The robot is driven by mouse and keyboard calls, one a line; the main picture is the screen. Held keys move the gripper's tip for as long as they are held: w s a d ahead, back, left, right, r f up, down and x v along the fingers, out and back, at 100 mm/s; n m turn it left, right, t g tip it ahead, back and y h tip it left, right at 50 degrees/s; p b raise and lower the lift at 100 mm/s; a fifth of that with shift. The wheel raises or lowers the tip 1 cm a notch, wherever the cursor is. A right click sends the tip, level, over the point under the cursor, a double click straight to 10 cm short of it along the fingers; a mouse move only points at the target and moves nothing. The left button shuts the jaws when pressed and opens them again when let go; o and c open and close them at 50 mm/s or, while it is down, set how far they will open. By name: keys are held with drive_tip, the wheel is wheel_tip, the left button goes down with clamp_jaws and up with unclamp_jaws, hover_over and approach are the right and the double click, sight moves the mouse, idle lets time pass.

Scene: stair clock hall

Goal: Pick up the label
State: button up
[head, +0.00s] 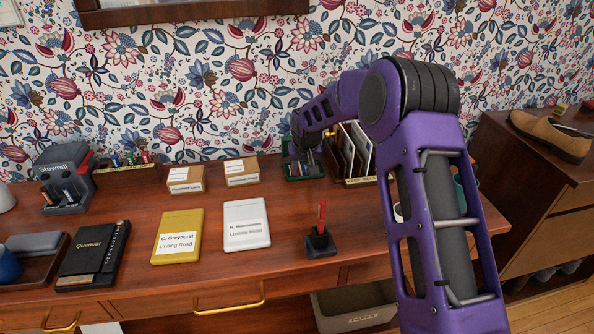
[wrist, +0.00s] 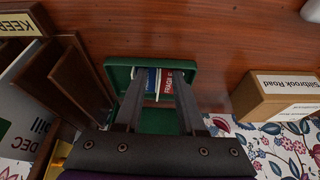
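The label is most likely among the small cards in a green tray (wrist: 128,72). A red card reading "FRAGILE" (wrist: 168,82) and a blue card (wrist: 152,82) lie side by side near the tray's far end in the wrist view. My gripper (wrist: 159,76) is over the tray with its two dark fingers apart, one on each side of the cards. I see no clear grip on either card. In the head view the green tray (head: 306,178) stands at the back of the desk, with my gripper (head: 303,155) at it; the cards are hidden there.
A wooden rack of cards (head: 362,181) stands close right of the tray in the head view. Card boxes (head: 242,178) stand to its left, and a small black stand with a red item (head: 320,240) is in front. The patterned wall is close behind.

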clamp_jaws()
idle(0.4)
